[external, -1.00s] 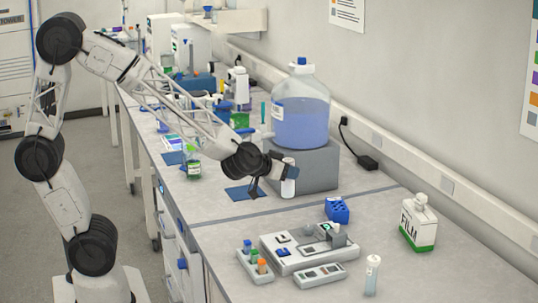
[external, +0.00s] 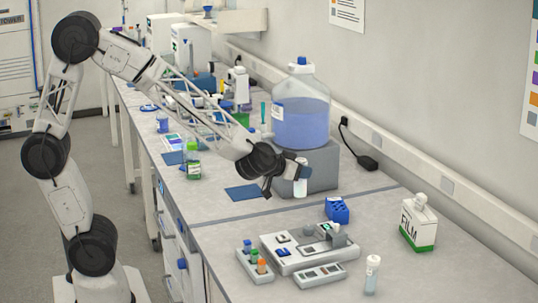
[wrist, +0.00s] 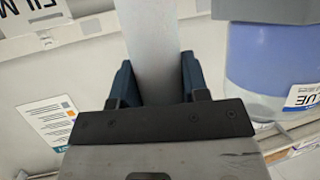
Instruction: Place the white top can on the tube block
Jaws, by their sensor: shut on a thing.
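My gripper (external: 289,182) is shut on a white cylindrical can (external: 301,172), held roughly upright in front of the grey box under the big blue-liquid bottle. In the wrist view the can (wrist: 152,45) sits between the two dark fingers of my gripper (wrist: 157,80). The can's far end is cut off by the frame there. Two things could be the tube block: a small blue block with holes (external: 337,209), below and right of the can, and a grey rack (external: 243,262) with several coloured-capped tubes further forward. Both are apart from the can.
A grey instrument (external: 300,253) and a small grey tray (external: 320,276) lie on the near bench. A clear vial (external: 372,275) and a white FILM bottle (external: 419,225) stand to the right. The large blue-liquid bottle (external: 300,115) stands close behind my gripper.

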